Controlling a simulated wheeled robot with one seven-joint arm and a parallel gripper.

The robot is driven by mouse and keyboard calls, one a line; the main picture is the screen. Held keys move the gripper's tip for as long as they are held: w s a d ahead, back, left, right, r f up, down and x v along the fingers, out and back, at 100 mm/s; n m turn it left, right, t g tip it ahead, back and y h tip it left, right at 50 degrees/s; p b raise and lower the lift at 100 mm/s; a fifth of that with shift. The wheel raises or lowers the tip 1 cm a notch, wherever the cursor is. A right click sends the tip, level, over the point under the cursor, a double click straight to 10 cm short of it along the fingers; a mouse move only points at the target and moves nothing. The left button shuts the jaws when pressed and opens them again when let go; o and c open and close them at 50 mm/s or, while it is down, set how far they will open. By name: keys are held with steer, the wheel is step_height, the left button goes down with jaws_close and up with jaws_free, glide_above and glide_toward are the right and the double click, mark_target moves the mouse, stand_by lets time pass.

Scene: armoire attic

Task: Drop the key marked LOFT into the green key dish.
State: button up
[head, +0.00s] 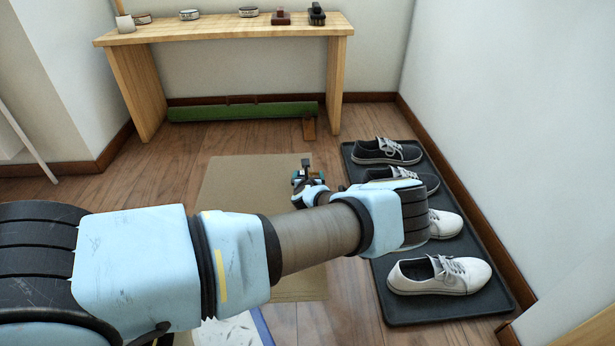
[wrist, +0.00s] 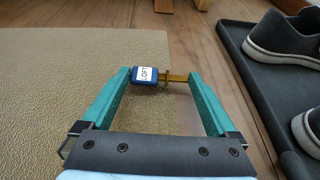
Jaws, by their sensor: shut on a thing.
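The LOFT key (wrist: 176,77) has a blue tag with a white label reading LOFT and a brass-coloured shank. It lies crosswise between the teal fingertips of my gripper (wrist: 158,76), which is shut on it. In the head view my gripper (head: 303,176) is small and far off, over the tan mat, and the key cannot be made out there. I cannot make out a green key dish in either view.
A tan mat (head: 235,180) lies on the wood floor. A black shoe tray (head: 440,310) with several shoes is at the right, by the wall. A wooden table (head: 230,28) at the back holds small tins. A long green object (head: 240,112) lies beneath it.

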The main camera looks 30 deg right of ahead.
step_height(320, 180, up, 9)
steer(key=p, duration=0.4)
steer(key=shift+f, duration=0.15)
